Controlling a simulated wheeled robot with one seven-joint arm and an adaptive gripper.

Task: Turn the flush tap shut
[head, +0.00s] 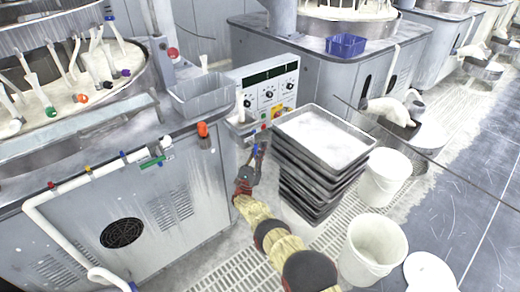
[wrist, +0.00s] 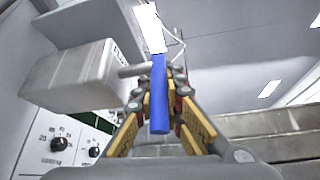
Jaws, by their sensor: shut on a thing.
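A blue tap lever (wrist: 159,90) runs lengthwise between the fingers of my gripper (wrist: 160,118) in the wrist view. My gripper is shut on it, with a yellow-padded finger on each side. A short grey stub beside the lever joins a pale block (wrist: 75,75) on the left. In the head view my gripper (head: 257,152) is by the corner of the grey machine, below the control panel, and a bit of the blue lever (head: 254,150) shows there. The tap's body is mostly hidden, and I cannot tell how far it is turned.
A control panel (head: 268,90) with knobs stands just above my gripper. A stack of dark trays (head: 318,160) is close on its right. White buckets (head: 374,248) stand farther right. A pipe (head: 50,215) with coloured valves runs along the machine's front at left.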

